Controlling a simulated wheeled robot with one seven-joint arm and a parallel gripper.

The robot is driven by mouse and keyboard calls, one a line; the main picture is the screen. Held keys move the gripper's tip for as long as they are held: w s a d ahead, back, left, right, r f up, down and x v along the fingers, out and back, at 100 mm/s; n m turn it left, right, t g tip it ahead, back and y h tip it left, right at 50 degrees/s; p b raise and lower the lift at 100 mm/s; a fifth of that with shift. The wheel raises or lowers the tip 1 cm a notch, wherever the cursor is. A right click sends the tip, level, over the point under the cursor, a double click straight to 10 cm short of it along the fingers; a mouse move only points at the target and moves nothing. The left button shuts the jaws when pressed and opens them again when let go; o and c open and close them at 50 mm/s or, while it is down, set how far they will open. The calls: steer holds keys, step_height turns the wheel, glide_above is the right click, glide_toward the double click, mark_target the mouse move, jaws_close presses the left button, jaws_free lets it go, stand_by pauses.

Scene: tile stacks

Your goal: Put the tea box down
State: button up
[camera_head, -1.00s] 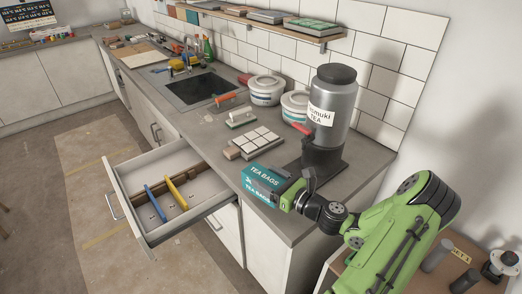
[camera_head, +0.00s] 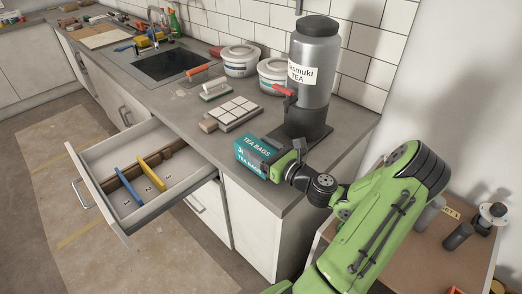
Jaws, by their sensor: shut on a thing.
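The teal tea box (camera_head: 253,161), marked TEA BAGS, is at the front edge of the grey counter (camera_head: 183,112), in front of the tea dispenser. My green gripper (camera_head: 276,158) is shut on it from the right side. The box's left end and its lettering face the camera; its right part is hidden by the gripper. I cannot tell whether its underside touches the counter or hangs just above it.
A steel tea dispenser (camera_head: 313,70) stands on a dark base behind the box. A tile stack (camera_head: 236,112), a float (camera_head: 215,90) and white tubs (camera_head: 240,62) are farther left. An open drawer (camera_head: 142,168) juts out below the counter. A wooden table (camera_head: 424,262) is at right.

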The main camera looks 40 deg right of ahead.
steer(key=shift+r, duration=0.1)
steer(key=shift+f, duration=0.55)
steer(key=o, duration=1.2)
steer(key=shift+o, duration=0.2)
steer(key=s+p, duration=0.2)
steer(key=s, duration=1.3)
steer(key=shift+s+d, duration=0.2)
steer(key=shift+s, duration=0.2)
